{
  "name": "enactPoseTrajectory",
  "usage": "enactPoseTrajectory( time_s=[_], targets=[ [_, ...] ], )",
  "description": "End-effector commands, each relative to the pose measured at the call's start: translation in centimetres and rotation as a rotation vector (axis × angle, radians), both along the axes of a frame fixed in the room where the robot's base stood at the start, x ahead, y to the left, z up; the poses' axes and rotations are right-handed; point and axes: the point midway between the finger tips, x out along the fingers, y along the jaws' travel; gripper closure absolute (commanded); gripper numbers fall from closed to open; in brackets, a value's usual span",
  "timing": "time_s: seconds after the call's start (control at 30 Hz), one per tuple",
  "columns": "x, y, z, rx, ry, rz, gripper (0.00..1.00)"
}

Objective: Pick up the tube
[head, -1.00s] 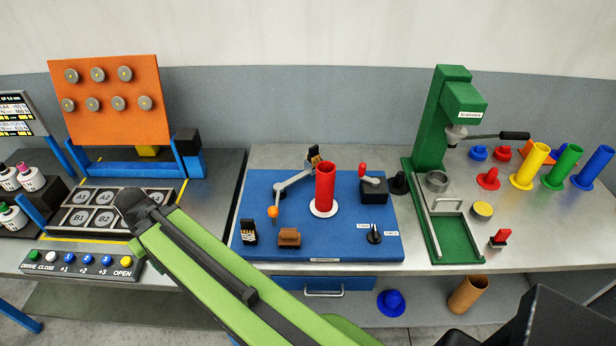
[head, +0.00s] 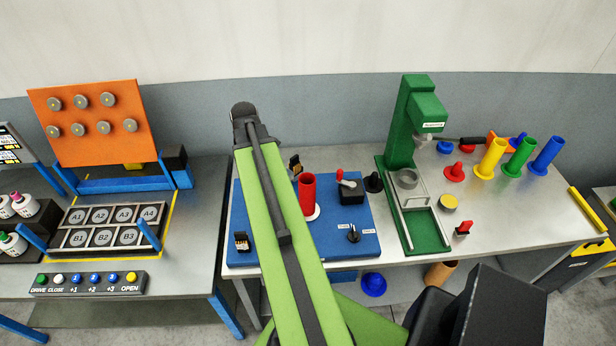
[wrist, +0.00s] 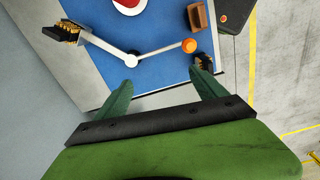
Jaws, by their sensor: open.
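A red tube (head: 307,194) stands upright on a white disc on the blue board (head: 372,240), partly hidden by my arm in the head view. In the wrist view, the white disc (wrist: 128,9) and a bit of red show at the top edge. Yellow (head: 491,158), green (head: 519,157) and blue (head: 547,156) tubes with flanged bases stand on the right of the bench. A brown tube (head: 440,272) lies lower down, under the bench top.
A jointed white lever (wrist: 131,60) with an orange knob lies on the board below my gripper. A green press (head: 408,130) stands right of the board. A small black box with a red lever (head: 350,190) is beside the red tube.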

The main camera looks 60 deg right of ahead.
Motion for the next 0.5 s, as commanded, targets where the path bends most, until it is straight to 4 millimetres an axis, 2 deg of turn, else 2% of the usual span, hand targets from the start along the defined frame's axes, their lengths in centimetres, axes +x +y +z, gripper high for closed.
enactPoseTrajectory(
  time_s=[0.03,0.1,0.2,0.33,0.5],
  targets=[
    [-2.6,-3.6,3.3,0.000,0.000,0.030,0.19],
    [-5.9,-7.1,4.7,0.000,0.000,0.096,0.19],
    [-9.4,-10.4,6.0,0.001,-0.001,0.166,0.19],
    [-11.6,-12.1,6.4,0.001,-0.001,0.213,0.19],
    [-11.9,-12.3,5.8,0.000,0.000,0.221,0.19]
  ],
)
